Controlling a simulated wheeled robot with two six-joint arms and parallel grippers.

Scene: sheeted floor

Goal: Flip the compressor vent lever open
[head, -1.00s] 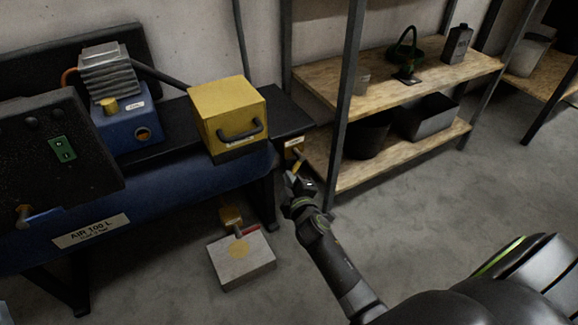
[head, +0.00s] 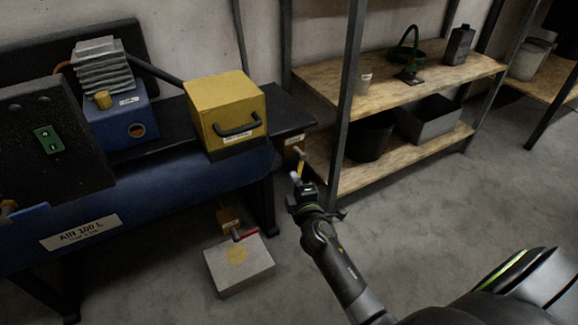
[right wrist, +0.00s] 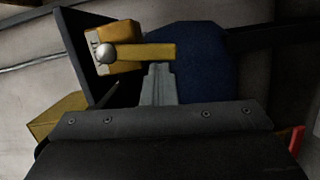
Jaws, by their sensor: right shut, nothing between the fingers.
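A small brass valve (head: 294,143) with a pale label sits at the right end of the blue compressor tank. Its yellow lever (head: 301,166) hangs down in the head view. In the right wrist view the yellow lever (right wrist: 148,52) runs sideways from a round silver pivot on the brass valve (right wrist: 126,40). My right gripper (head: 297,180) is shut and empty, just below the lever. In the right wrist view its grey fingertips (right wrist: 159,70) end at the lever's lower edge, near its free end. I cannot tell whether they touch. My left gripper is out of view.
A red-handled valve (head: 238,234) is under the tank, above a pale block (head: 240,276) on the floor. A blue-handled valve (head: 28,212) is at the left. The shelf post (head: 348,110) and shelves (head: 440,72) stand close right of my right gripper.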

